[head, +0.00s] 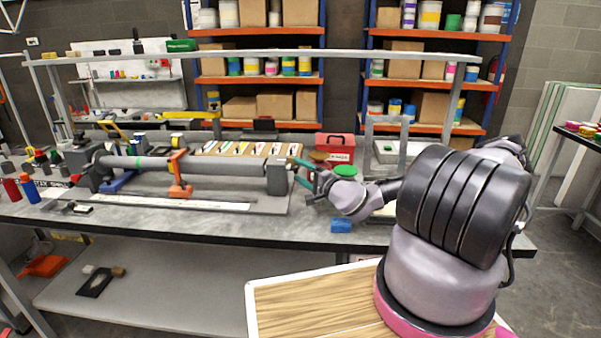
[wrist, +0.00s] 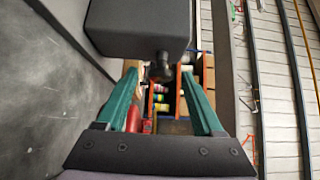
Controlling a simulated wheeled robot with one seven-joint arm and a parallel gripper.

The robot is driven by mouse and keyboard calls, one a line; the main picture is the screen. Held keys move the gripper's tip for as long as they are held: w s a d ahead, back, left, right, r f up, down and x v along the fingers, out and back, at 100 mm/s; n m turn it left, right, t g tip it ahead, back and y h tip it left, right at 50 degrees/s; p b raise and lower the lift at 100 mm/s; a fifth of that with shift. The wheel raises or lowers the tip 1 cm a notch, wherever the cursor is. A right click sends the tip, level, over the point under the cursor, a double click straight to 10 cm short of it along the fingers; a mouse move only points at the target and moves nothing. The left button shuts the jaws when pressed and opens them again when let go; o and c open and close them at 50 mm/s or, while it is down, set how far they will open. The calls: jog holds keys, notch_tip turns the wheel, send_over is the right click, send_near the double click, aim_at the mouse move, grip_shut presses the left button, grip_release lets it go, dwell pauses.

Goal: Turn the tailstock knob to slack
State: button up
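The tailstock (head: 277,178) is a dark grey block at the right end of the long grey tube (head: 225,168) on the bench fixture. In the wrist view the tailstock (wrist: 137,25) fills the upper middle, and its small black knob (wrist: 160,66) sticks out from its near side. My gripper (head: 298,168) is just right of the tailstock in the head view. In the wrist view its two teal fingers (wrist: 159,74) are open, one on each side of the knob, with gaps showing on both sides. The knob's setting cannot be read. In the head view the fingers hide the knob.
An orange clamp (head: 179,180) stands midway along the tube. A red box (head: 335,149) and a grey upright frame (head: 385,145) stand behind my gripper. A blue block (head: 341,226) lies near the bench's front edge. A long rail (head: 270,56) runs above the bench.

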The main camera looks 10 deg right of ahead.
jog(key=v, duration=1.1)
jog(key=shift+w, duration=0.1)
